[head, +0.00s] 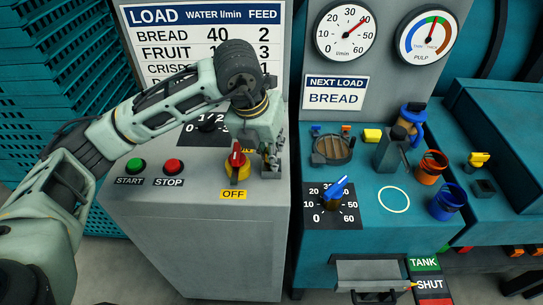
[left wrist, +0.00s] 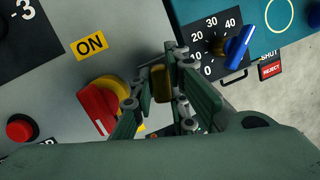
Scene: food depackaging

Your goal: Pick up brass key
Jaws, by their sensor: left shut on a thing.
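My left gripper (head: 271,158) reaches over the grey machine top, just right of the red and yellow switch (head: 238,166). In the left wrist view the gripper (left wrist: 160,92) is shut on a small brown-gold piece, the brass key (left wrist: 160,80). Only a blocky part of the key shows between the fingers; the rest is hidden. I cannot tell whether it touches the machine below. In the head view the fingers hide the key. The switch also shows beside the fingers in the left wrist view (left wrist: 103,103). My right gripper is not in view.
Green START (head: 135,165) and red STOP (head: 173,166) buttons stand on the grey machine (head: 215,197). On the teal counter to the right are a blue dial knob (head: 335,188), an orange cup (head: 431,167) and a blue cup (head: 447,201). A gap separates machine and counter.

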